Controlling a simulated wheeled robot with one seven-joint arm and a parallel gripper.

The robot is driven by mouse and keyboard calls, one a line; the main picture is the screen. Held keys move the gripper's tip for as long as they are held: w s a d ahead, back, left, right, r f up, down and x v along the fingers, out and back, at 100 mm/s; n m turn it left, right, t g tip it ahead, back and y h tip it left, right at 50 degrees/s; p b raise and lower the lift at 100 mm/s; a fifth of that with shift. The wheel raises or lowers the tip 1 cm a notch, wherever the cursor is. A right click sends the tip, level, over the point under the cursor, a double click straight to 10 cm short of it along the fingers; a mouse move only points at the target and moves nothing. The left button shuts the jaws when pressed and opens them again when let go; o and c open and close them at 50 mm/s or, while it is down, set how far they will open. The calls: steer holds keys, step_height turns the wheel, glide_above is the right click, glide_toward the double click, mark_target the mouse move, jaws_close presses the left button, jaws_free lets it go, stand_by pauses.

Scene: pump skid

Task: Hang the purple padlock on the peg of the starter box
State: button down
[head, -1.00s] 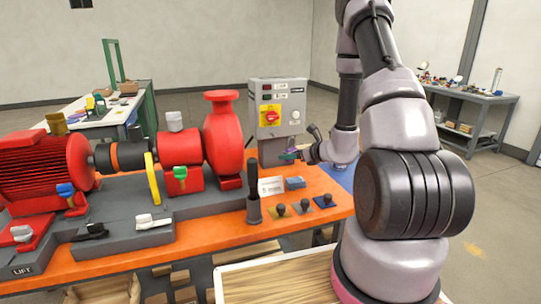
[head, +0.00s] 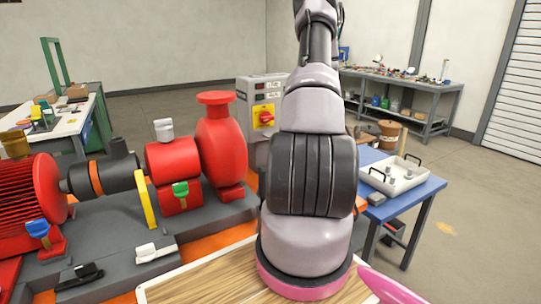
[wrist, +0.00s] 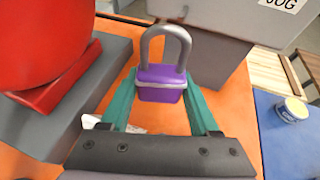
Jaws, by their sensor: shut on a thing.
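The purple padlock (wrist: 160,85) is upright between the teal fingers of my gripper (wrist: 160,93) in the wrist view, its grey shackle pointing up. My gripper is shut on the padlock's body. The grey starter box (wrist: 225,14) is at the top of the wrist view, beyond the shackle, with part of a JOG label showing. The starter box also shows in the head view (head: 246,98), partly covered by my arm, with a red knob on a yellow plate. In the head view my gripper and the padlock are hidden behind my arm.
The red pump (head: 219,150) stands left of the starter box, its foot close by at left in the wrist view. The orange bench (wrist: 232,120) lies below the padlock. A blue table (head: 418,193) with a white tray (head: 392,184) is at right.

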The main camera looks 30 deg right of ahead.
steer(key=shift+w+d+f, duration=0.1)
steer(key=shift+w+f, duration=0.15)
steer(key=shift+w, duration=1.35)
steer(key=shift+w+d+f, duration=0.1)
steer(key=shift+w+f, duration=0.2)
steer(key=shift+w, duration=1.3)
steer(key=shift+w+d+f, duration=0.1)
steer(key=shift+w+f, duration=0.15)
steer(key=shift+w, duration=1.35)
steer(key=shift+c, duration=0.2)
jaws_free()
steer(key=shift+s, duration=0.1)
